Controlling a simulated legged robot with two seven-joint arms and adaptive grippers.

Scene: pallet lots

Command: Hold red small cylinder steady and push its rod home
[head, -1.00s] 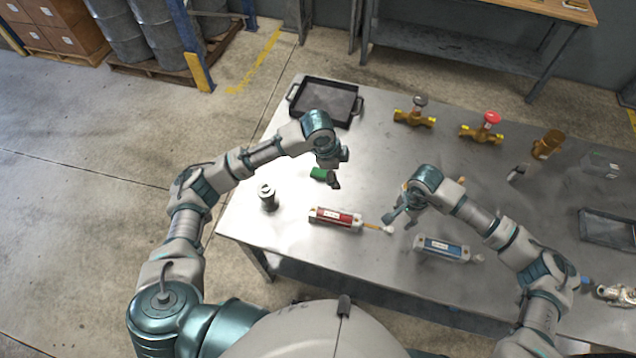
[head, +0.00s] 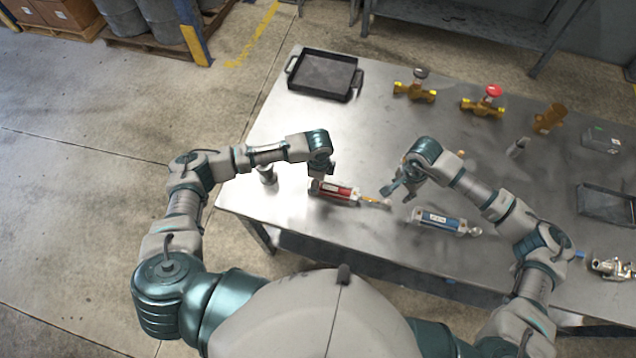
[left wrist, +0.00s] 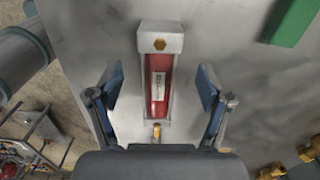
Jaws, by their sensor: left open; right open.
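The red small cylinder (head: 340,193) lies on the metal table, its rod (head: 372,201) sticking out to the right. My left gripper (head: 320,178) is open over the cylinder's left part. In the left wrist view the red cylinder (left wrist: 160,85) lies between the spread fingers of that gripper (left wrist: 160,78), with a visible gap on both sides. The rod points towards the wrist there and is partly hidden. My right gripper (head: 393,190) is open and empty, just right of the rod's end and apart from it.
A blue cylinder (head: 440,220) lies right of the red one. A grey round part (head: 266,174) stands to the left, partly behind my left arm. A green object (left wrist: 292,20) lies nearby. A black tray (head: 325,74) and brass valves (head: 414,92) stand farther back.

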